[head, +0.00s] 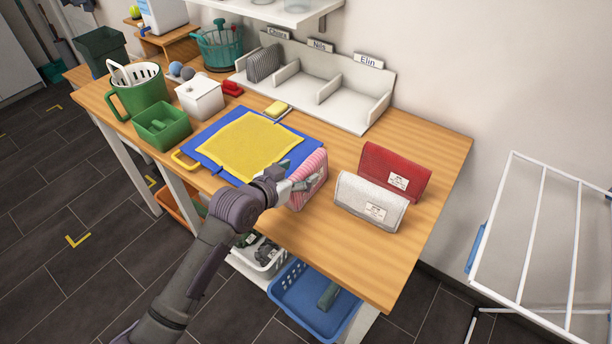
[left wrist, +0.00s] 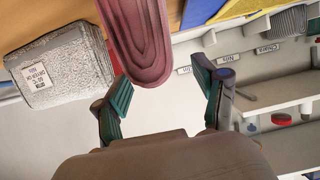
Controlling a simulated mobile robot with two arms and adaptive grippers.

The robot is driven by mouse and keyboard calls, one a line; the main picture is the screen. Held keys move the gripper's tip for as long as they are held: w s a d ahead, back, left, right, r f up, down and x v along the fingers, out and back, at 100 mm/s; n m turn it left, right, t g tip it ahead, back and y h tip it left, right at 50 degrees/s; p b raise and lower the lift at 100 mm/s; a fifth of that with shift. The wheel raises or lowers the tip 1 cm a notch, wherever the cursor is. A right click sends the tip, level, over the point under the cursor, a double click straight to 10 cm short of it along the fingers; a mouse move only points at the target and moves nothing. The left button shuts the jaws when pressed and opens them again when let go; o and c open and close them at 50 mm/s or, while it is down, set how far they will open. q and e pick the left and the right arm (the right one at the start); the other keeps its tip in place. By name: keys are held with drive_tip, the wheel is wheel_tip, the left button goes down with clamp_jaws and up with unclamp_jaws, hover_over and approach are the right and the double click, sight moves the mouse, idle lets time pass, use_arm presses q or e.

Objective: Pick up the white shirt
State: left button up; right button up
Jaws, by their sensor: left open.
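A white, speckled, folded-looking piece with a paper label (head: 370,201) stands upright on the wooden table, right of my left gripper. I cannot tell for sure that it is a shirt. It also shows at the left of the left wrist view (left wrist: 65,70). My left gripper (head: 300,183) is open beside a pink striped folded piece (head: 316,172), partly hiding it. In the left wrist view the pink piece (left wrist: 135,40) lies beyond the two spread fingers (left wrist: 162,95), with nothing clearly between them. My right gripper is not in view.
A red labelled piece (head: 396,172) stands just behind the white one. A yellow cloth (head: 250,146) lies on a blue board (head: 206,137). A white divided organizer (head: 345,108) stands at the back. Green containers are at left; a white rack (head: 530,230) stands right. The table's right end is clear.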

use_arm(q)
drive_tip(key=shift+x, duration=1.15)
drive_tip(key=shift+s, duration=0.1)
drive_tip(key=shift+a, duration=0.1)
drive_tip(key=shift+c, duration=1.4)
drive_tip(key=c, duration=1.1)
clamp_jaws()
drive_tip(key=shift+r, duration=0.15)
